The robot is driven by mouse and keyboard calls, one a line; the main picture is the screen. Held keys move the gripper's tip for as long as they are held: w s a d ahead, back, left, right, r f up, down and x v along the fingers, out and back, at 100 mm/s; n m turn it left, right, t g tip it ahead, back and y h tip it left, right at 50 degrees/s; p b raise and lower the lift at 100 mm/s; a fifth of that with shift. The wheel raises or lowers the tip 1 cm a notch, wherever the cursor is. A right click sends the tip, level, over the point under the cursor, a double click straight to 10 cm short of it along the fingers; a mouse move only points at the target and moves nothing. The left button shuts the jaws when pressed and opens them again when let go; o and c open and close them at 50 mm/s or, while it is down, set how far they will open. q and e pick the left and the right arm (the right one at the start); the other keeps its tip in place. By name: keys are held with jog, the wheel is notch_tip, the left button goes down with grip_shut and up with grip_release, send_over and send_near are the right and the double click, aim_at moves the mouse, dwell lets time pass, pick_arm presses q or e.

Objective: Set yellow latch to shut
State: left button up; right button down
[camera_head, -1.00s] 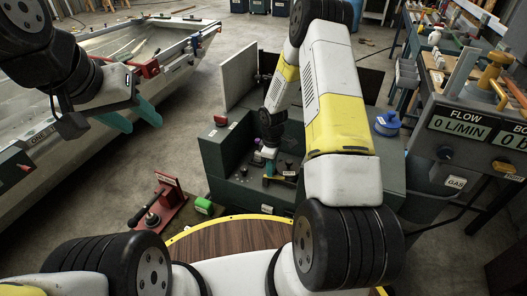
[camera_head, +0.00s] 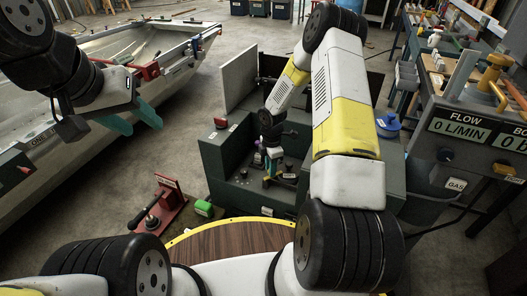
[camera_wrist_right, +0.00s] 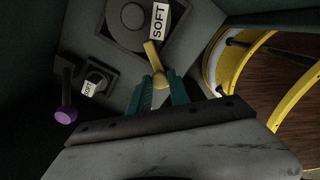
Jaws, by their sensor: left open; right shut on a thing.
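The yellow latch (camera_wrist_right: 153,57) shows in the right wrist view as a short bar with a rounded end, beside a round dark dial. My right gripper (camera_wrist_right: 162,88) has its teal fingers on either side of the rounded end and is shut on it. In the head view my right gripper (camera_head: 268,178) reaches down into the dark green console (camera_head: 225,160); the latch is too small and covered to make out there. My left gripper (camera_head: 137,119) is open and empty, above the floor beside the boat.
A red stand (camera_head: 160,208) and a green block (camera_head: 204,208) are left of the console. A gauge cabinet (camera_head: 470,150) stands right.

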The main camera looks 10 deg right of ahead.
jog(key=shift+w, duration=0.1)
dwell(0.4)
jog(key=c, duration=1.2)
grip_release()
jog(key=shift+r, duration=3.95)
